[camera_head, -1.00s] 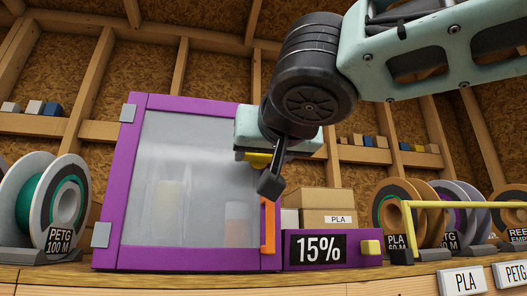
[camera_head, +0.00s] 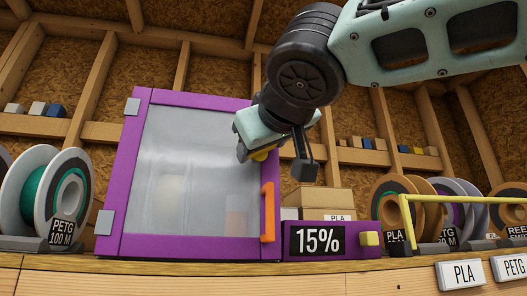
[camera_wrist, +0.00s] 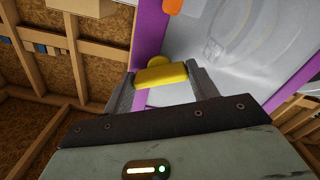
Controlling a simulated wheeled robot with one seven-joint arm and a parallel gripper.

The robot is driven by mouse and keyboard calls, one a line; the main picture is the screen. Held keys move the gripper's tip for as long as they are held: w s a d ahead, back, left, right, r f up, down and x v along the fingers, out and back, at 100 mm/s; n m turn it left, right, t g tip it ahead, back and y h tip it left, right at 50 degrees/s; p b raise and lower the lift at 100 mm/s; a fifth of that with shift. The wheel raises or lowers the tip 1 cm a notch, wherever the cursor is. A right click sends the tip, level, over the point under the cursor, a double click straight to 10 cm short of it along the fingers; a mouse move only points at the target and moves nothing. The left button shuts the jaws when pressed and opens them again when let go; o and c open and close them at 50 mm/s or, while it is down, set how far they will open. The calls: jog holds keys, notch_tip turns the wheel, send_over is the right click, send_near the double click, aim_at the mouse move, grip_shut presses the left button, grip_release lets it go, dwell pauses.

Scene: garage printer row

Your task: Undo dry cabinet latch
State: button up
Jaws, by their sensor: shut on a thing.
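The dry cabinet (camera_head: 126,190) has a purple frame and a frosted clear door (camera_head: 190,170), which appears closed, with an orange handle (camera_head: 267,212) at its right edge. The yellow latch (camera_head: 262,155) is at the upper right side of the frame, above the handle, and mostly hidden by my gripper (camera_head: 258,150). In the wrist view, the latch (camera_wrist: 162,74) lies between the two grey fingers of my gripper (camera_wrist: 161,78), which is shut on it. The latch looks tilted in the head view.
A purple 15% display box (camera_head: 330,240) with a yellow knob stands right of the cabinet. Filament spools (camera_head: 50,195) flank both sides. Cardboard boxes (camera_head: 327,201) and a yellow rail (camera_head: 465,199) are to the right. Open air lies in front of the cabinet.

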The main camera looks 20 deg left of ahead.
jog(key=n, duration=1.2)
jog(key=shift+n+p, duration=0.3)
dwell(0.4)
jog(key=o, duration=1)
jog(key=shift+s, duration=0.1)
jog(key=b+v, duration=0.6)
jog(key=v, duration=1.1)
jog(key=shift+s, duration=0.15)
